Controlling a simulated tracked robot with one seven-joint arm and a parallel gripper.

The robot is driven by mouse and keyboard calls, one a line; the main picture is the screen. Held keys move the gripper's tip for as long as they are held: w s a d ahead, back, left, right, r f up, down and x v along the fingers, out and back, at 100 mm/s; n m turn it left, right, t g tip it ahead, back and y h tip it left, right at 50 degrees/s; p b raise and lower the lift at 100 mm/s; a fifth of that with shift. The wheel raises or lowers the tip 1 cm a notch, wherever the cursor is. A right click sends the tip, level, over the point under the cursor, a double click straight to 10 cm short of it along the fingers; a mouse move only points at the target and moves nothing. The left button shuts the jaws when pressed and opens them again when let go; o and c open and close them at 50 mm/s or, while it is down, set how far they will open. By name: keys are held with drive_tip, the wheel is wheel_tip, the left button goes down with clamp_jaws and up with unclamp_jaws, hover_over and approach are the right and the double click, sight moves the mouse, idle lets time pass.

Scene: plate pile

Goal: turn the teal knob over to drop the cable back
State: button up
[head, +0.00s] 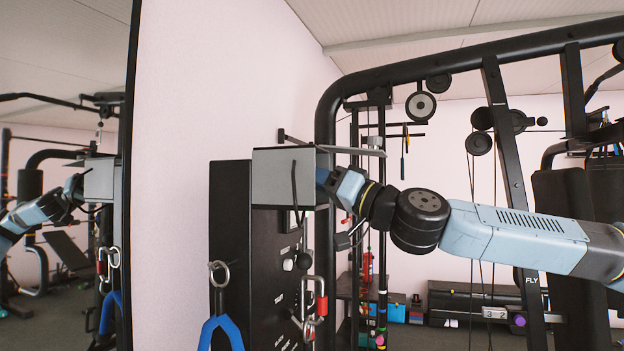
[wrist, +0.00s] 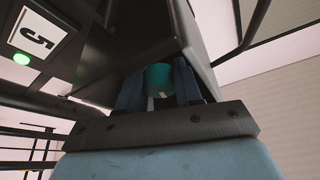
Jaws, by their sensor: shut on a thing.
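The teal knob (wrist: 159,76) shows in the wrist view between the two blue fingers of my gripper (wrist: 158,88). My gripper is shut on it, under a dark overhanging housing. In the head view my arm reaches in from the right to the grey box (head: 270,177); the fingers and the knob are hidden there. A thin dark strand (head: 294,190) hangs across the front of the box; I cannot tell whether it is the cable.
A black panel (head: 230,250) with carabiners and a blue handle (head: 221,331) stands below the box. A dark rack frame (head: 326,130) rises just behind my wrist. A mirror (head: 60,170) at left reflects the scene.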

idle(0.3)
drive_tip(key=o, duration=0.7)
drive_tip(key=shift+w, duration=0.15)
drive_tip(key=shift+o, duration=0.2)
